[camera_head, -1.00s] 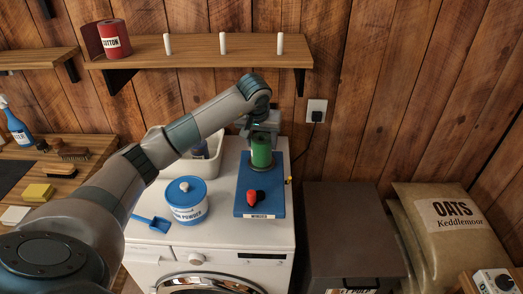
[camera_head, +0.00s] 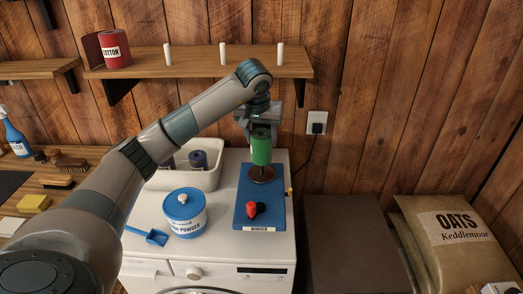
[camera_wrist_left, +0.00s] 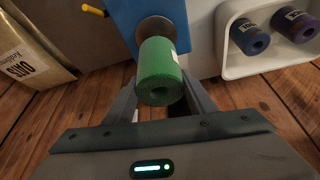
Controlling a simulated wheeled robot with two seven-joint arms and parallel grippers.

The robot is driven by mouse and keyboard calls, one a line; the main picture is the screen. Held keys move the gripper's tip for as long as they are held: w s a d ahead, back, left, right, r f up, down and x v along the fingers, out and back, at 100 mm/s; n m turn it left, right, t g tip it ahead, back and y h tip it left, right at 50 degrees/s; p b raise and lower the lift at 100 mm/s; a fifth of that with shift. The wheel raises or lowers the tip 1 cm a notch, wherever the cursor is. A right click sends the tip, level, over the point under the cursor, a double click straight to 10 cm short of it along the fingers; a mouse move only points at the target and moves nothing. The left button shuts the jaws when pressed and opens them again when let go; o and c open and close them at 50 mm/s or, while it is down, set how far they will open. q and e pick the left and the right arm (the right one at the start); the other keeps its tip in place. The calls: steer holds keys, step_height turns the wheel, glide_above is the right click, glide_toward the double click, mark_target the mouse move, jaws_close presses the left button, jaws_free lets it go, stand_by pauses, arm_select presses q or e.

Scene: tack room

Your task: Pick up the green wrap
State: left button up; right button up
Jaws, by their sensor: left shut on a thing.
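The green wrap (camera_head: 261,148) is a rolled cylinder with a pale label. My left gripper (camera_head: 259,122) is shut on it from behind and holds it upright, above the round dark plate of the blue winder (camera_head: 246,211). In the left wrist view the green wrap (camera_wrist_left: 161,72) sits between the two fingers (camera_wrist_left: 160,108), with the winder's round plate (camera_wrist_left: 156,29) beyond it. The winder carries a red knob (camera_head: 252,209) and stands on the white machine. My right gripper is not in view.
A white bin (camera_head: 208,180) with dark rolled wraps (camera_head: 198,159) stands left of the winder. A blue-lidded powder tub (camera_head: 185,214) and blue scoop (camera_head: 147,236) are in front. A wall shelf (camera_head: 200,62) with white pegs and a red roll (camera_head: 114,50) is above.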

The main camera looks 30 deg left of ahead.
arm_select(q)
steer(key=shift+r+b, duration=0.55)
steer(key=shift+r, duration=1.65)
